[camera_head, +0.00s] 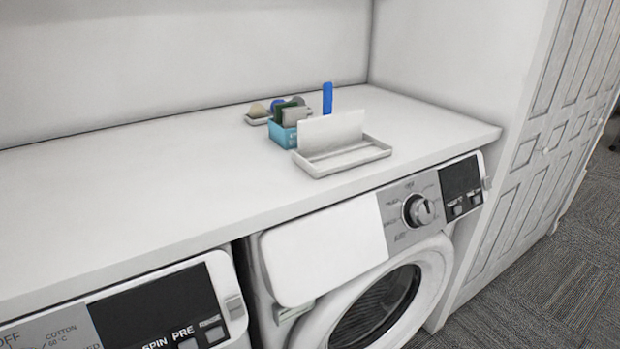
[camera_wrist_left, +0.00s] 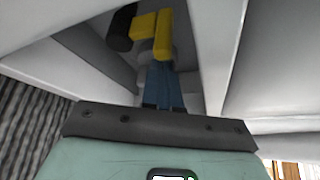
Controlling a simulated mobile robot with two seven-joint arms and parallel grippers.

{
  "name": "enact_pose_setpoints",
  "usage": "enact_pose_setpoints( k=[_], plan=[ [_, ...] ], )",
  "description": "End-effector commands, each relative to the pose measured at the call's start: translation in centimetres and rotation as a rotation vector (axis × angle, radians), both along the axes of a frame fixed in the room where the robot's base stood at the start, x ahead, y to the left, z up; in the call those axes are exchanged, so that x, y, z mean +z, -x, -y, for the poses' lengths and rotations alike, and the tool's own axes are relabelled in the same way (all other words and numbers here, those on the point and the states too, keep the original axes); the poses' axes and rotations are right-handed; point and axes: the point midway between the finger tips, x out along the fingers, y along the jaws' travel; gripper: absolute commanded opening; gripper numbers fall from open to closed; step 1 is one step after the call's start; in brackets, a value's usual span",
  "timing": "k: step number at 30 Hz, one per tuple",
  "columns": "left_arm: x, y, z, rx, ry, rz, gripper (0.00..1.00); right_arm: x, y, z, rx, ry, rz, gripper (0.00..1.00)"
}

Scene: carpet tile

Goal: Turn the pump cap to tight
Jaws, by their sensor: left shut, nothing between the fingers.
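In the left wrist view, my left gripper (camera_wrist_left: 155,38) points into a grey recess between pale panels. Its blue fingers and yellow tips are together, with nothing visible held between them. A dark rounded piece (camera_wrist_left: 122,27) lies beside the yellow tips; it may be the pump cap, but no markings show and I cannot tell whether the tips touch it. The head view shows neither the cap nor any gripper. It shows the front-loading washer (camera_head: 440,262) with its round door and dial (camera_head: 418,210).
A white countertop (camera_head: 130,190) runs above the machines. It carries a white tray (camera_head: 345,160), a blue box (camera_head: 282,135) and an upright blue item (camera_head: 327,98). A second machine (camera_head: 165,305) stands at left. Carpet tile floor (camera_head: 560,285) is open at right.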

Motion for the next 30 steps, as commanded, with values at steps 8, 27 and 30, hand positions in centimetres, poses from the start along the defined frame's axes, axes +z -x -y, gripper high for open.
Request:
enact_pose_setpoints(
  k=[8, 27, 30],
  plan=[
    [0.4, 0.3, -0.5, 0.000, -0.001, 0.000, 0.00, 0.4, 0.1, 0.0, 0.000, 0.000, -0.001, 0.40],
    [0.5, 5.3, 2.5, -0.001, 0.001, -0.002, 0.00, 2.3, 0.4, 0.0, 0.000, 0.000, 0.000, 0.40],
    [0.4, 5.5, 2.6, -0.001, -0.001, -0.001, 0.00, 2.3, 0.4, 0.0, 0.000, 0.000, 0.000, 0.40]
  ],
)
